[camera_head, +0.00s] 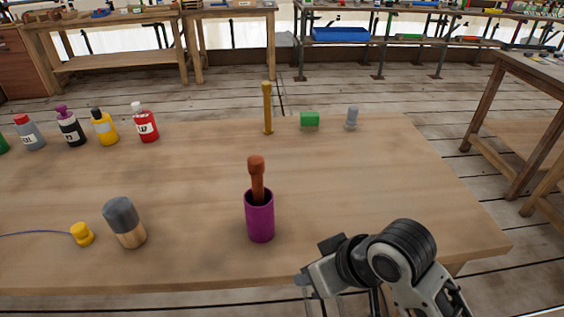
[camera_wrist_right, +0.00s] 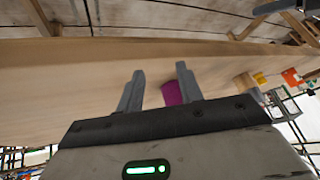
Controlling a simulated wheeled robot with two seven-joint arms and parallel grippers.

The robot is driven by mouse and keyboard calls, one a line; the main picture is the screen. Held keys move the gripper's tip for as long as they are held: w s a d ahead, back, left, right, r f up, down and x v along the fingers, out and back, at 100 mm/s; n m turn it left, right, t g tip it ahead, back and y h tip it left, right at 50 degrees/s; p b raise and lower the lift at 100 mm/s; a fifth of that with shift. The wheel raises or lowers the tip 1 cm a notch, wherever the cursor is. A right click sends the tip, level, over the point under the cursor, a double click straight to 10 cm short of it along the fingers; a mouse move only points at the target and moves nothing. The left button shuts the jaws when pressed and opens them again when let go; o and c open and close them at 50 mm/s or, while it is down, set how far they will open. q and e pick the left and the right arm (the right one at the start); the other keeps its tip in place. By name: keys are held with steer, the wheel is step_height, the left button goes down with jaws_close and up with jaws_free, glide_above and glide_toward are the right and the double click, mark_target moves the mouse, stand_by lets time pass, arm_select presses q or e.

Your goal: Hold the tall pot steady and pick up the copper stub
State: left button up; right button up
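The tall pot is a purple cylinder (camera_head: 259,219) standing upright near the front middle of the table. The copper stub (camera_head: 257,180) is a reddish-brown rod with a thicker head, standing in the pot and sticking out of its top; its lower end is hidden. My right gripper (camera_head: 304,282) is low at the table's front edge, right of the pot and apart from it. In the right wrist view my right gripper (camera_wrist_right: 159,78) is open and empty, with part of the purple pot (camera_wrist_right: 172,94) beyond its fingers. My left gripper is not in view.
A grey-topped wooden cylinder (camera_head: 124,222) and a yellow spool (camera_head: 82,234) lie left of the pot. Several bottles (camera_head: 103,126) stand at the back left. A brass post (camera_head: 267,108), green block (camera_head: 310,120) and grey piece (camera_head: 352,118) stand behind. The table's right side is clear.

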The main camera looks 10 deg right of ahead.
arm_select(q)
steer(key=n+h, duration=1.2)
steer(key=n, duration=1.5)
glide_toward(250, 220)
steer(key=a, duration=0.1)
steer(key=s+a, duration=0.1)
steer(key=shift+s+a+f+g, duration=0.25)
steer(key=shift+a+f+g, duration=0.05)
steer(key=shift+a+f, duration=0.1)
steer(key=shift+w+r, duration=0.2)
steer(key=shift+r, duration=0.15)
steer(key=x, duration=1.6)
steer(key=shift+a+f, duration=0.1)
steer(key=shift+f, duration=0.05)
arm_select(e)
steer(key=w+a+r+n, duration=0.2)
steer(key=w+r, duration=0.2)
steer(key=r, duration=0.4)
steer(key=w+a+r+n, duration=0.2)
steer(key=w+r, duration=0.3)
steer(key=r, duration=0.3)
steer(key=shift+w+a+r+g, duration=0.25)
steer(key=shift+a+r+g, duration=0.05)
steer(key=shift+a, duration=0.1)
